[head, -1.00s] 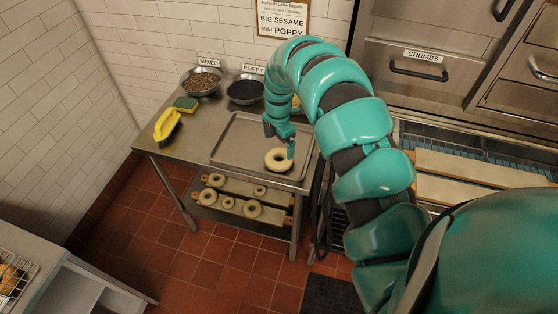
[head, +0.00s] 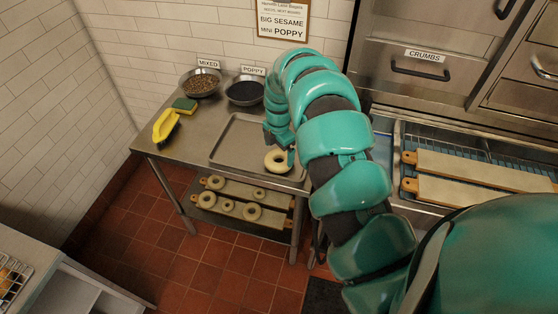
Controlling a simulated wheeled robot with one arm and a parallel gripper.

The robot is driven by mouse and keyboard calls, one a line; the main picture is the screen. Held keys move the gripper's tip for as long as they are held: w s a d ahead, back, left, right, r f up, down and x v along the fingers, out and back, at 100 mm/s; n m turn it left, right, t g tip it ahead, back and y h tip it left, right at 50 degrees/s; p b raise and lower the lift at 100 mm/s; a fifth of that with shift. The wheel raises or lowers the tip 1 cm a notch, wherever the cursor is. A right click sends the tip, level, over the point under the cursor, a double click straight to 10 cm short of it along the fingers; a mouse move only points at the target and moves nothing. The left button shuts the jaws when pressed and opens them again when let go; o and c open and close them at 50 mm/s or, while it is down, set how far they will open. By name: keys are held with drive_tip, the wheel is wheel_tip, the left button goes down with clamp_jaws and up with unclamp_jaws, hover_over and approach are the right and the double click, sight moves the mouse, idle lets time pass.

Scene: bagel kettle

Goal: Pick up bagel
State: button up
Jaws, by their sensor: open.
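A pale plain bagel (head: 277,163) lies on the metal tray (head: 226,142) on the steel table, near the tray's front right corner. My gripper (head: 284,152) is open at the bagel, reaching down over its right and far side. Its fingers are small here and partly hidden by my wrist, so I cannot tell whether they touch the bagel. Several more bagels (head: 252,212) of two sizes lie on boards (head: 275,217) on the shelf below.
An open drawer unit with boards (head: 480,170) is at right. The tray's left part is clear.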

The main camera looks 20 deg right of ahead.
sight(279, 156)
wheel_tip(279, 156, down, 2)
drive_tip(key=shift+p, duration=0.85)
drive_tip(key=shift+f+p, duration=0.4)
drive_tip(key=shift+f, duration=0.7)
drive_tip(key=c, duration=0.7)
drive_tip(key=shift+w+r, duration=0.1)
drive_tip(key=shift+r, duration=0.05)
